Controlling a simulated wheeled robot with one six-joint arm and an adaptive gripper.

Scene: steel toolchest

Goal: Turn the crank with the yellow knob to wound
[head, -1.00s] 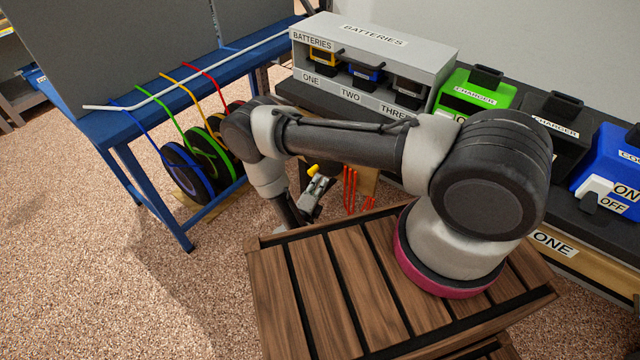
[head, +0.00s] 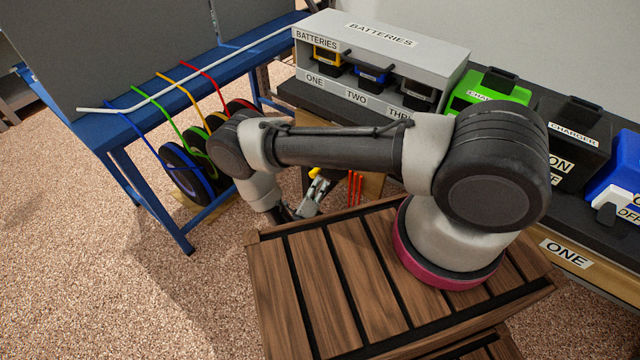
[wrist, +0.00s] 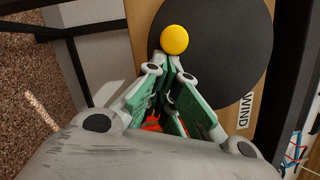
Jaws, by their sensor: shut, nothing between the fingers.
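The yellow knob (wrist: 174,39) stands on a black round disc (wrist: 225,45) in the wrist view. The disc is mounted on a tan board (wrist: 142,18), and a label reading "WIND" (wrist: 246,109) is partly visible to the right. My gripper (wrist: 169,62) is shut and empty, its fingertips right by the knob's near side. I cannot tell whether they touch it. In the head view the knob (head: 314,173) shows small beside my gripper (head: 305,200), below my forearm. My arm hides most of the crank there, and its angle cannot be read.
A blue bench (head: 122,131) with coloured cords and black reels (head: 184,170) stands left. A grey battery box (head: 452,64) and a green charger (head: 491,90) stand on the dark counter at right. Red rods (head: 355,186) hang near my gripper. Carpet is clear at front left.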

